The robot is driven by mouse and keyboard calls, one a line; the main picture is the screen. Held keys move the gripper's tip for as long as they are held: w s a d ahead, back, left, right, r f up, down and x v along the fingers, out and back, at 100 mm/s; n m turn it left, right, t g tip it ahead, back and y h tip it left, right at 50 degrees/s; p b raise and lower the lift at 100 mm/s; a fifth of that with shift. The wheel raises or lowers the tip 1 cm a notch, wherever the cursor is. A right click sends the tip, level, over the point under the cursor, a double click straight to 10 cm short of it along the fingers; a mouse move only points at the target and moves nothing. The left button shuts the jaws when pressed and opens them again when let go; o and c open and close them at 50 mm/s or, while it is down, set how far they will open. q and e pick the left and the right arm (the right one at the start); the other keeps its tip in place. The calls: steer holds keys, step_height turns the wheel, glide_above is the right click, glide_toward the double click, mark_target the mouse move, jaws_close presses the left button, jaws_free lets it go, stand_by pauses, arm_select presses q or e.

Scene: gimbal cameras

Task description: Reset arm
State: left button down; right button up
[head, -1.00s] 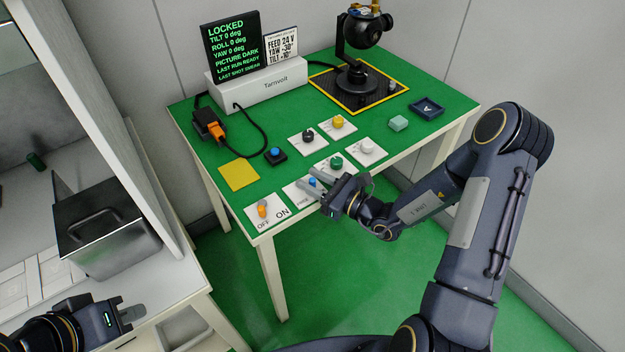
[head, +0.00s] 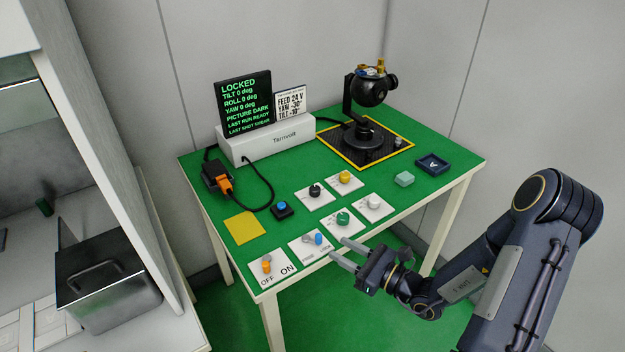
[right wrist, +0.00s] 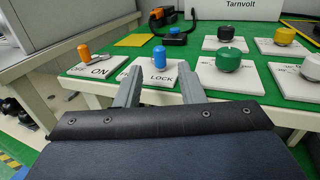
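My right gripper (head: 338,254) is open and empty at the front edge of the green table (head: 205,180), just off the white plate (head: 303,252) with the blue knob (head: 318,239). In the right wrist view its two fingers (right wrist: 162,92) stand apart, with the blue LOCK knob (right wrist: 159,56) beyond them and between them, not touched. The orange OFF/ON lever (head: 267,266) is to the left. The black display (head: 245,105) reads LOCKED, tilt, roll and yaw 0 deg, picture dark. The gimbal camera (head: 371,92) stands at the back. My left gripper is out of view.
Plates with a green (head: 343,218), black (head: 314,190), yellow (head: 345,177) and white knob (head: 374,202) lie on the table. A blue button (head: 282,208), yellow sheet (head: 244,227), pale green block (head: 404,179) and blue tray (head: 433,163) lie around them. A steel bin (head: 110,280) stands left.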

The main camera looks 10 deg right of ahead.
steer(key=shift+r, duration=0.1)
steer(key=s+a+r+n+g+y+p, duration=0.1)
steer(key=s+a+r+n+g, duration=0.35)
steer(key=s+r+n, duration=0.35)
steer(key=s+a+r+n+g+p, duration=0.2)
steer(key=s+a+r+n+g, duration=0.3)
steer(key=n, duration=0.4)
steer(key=s+d+r+n+t+h+p, duration=0.1)
steer(key=s+d+r+n+h, duration=0.3)
steer(key=s+d+n+h, duration=0.4)
steer(key=shift+s+d+r+n+h+p, duration=0.2)
steer(key=shift+s+d+n+h+p, duration=0.25)
steer(key=shift+d+n+p, duration=0.3)
